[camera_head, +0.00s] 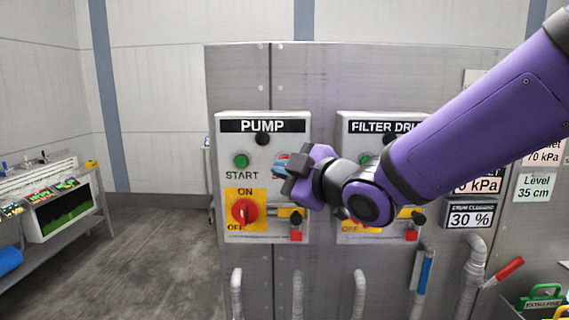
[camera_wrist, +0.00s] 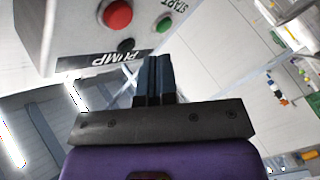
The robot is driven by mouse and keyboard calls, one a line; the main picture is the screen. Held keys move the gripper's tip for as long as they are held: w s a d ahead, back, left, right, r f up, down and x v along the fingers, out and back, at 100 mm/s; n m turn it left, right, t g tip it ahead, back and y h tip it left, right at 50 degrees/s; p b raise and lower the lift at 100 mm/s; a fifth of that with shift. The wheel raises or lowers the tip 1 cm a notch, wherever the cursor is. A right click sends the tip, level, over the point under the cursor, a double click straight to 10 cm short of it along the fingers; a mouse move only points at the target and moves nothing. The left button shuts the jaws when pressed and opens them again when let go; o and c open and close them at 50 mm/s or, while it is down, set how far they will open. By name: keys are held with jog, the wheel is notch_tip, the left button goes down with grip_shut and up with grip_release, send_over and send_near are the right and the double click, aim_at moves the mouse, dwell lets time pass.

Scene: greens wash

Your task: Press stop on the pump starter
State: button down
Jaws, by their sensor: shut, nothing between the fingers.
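The pump starter (camera_head: 229,130) is a light grey box with a black PUMP label, on the left of a metal panel. Its green START button (camera_head: 240,160) is clear in the head view. The red stop button sits to its right, mostly hidden behind my gripper (camera_head: 279,168); it shows whole in the wrist view (camera_wrist: 118,14), with the green button (camera_wrist: 164,25) beside it. My gripper is shut and empty, in front of the box's right half. In the wrist view its fingertips (camera_wrist: 154,58) appear off to the side of the red button; I cannot tell whether they touch the box.
Below the buttons is a red ON/OFF rotary switch (camera_head: 244,211) on a yellow plate. A similar filter drum box (camera_head: 350,130) stands to the right, partly behind my arm. Pipes (camera_head: 360,290) run below. A bench (camera_head: 60,205) stands at left, with open floor (camera_head: 160,260) between.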

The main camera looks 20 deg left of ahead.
jog(key=shift+s+d, duration=0.15)
jog(key=shift+s, duration=0.45)
jog(key=shift+s+d, duration=0.15)
jog(key=shift+s, duration=0.4)
jog(key=shift+w, duration=0.1)
jog(key=d+m+t+h, duration=0.2)
jog(key=d+m+h, duration=0.95)
jog(key=d, duration=1.75)
jog(key=s+d+f+m+g+h, duration=0.3)
jog(key=s+d+m, duration=0.7)
jog(key=s+d, duration=0.5)
jog(key=s+f+g, duration=0.1)
jog(key=g, duration=0.1)
jog(key=shift+s+g, duration=0.3)
jog(key=shift+s, duration=0.1)
